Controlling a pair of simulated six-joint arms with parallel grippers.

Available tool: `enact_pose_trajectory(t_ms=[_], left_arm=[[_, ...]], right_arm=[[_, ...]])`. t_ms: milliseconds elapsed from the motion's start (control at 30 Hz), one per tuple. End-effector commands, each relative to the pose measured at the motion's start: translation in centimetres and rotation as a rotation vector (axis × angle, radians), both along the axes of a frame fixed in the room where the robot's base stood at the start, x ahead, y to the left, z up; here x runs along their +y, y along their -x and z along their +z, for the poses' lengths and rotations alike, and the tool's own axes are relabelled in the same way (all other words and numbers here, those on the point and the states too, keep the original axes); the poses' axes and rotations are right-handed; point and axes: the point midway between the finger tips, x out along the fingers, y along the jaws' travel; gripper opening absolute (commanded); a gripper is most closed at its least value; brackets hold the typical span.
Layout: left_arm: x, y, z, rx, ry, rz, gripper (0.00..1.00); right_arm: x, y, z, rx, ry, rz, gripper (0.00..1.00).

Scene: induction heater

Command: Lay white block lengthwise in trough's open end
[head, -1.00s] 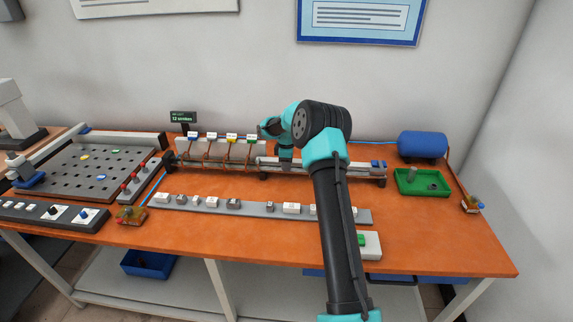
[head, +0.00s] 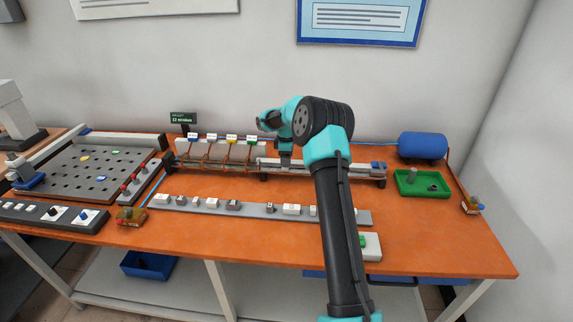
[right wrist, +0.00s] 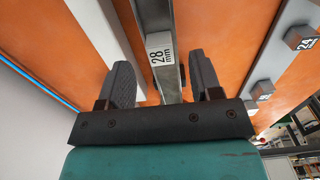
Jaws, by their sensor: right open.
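The white block (right wrist: 159,48), marked "28 mm", lies in the grey trough (right wrist: 152,14) in the right wrist view, its length seeming to run along the channel. My right gripper (right wrist: 160,82) is open, with one dark finger on each side of the trough and block; neither finger visibly touches the block. In the head view my right gripper (head: 285,160) points down over the trough (head: 340,169), and the block cannot be made out there. My left gripper is not in view.
A grey strip (head: 262,210) with several pale blocks lies in front of the trough. Coils (head: 228,152) with coloured tags stand left of my gripper. A green tray (head: 422,184) and a blue tank (head: 423,146) are at the right. Orange table between is clear.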

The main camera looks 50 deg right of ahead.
Motion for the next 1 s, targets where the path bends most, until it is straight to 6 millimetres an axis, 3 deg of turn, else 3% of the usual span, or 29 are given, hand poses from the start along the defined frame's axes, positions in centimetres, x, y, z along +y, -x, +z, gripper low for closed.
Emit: enact_pose_trajectory(t_ms=[600,800,1000], left_arm=[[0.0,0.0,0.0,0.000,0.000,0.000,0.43],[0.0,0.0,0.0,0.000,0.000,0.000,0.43],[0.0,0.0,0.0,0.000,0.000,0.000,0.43]], right_arm=[[0.0,0.0,11.8,-0.002,0.001,-0.001,0.59],[0.0,0.0,13.6,-0.001,0.000,0.000,0.59],[0.0,0.0,13.9,0.001,-0.001,0.000,0.59]])
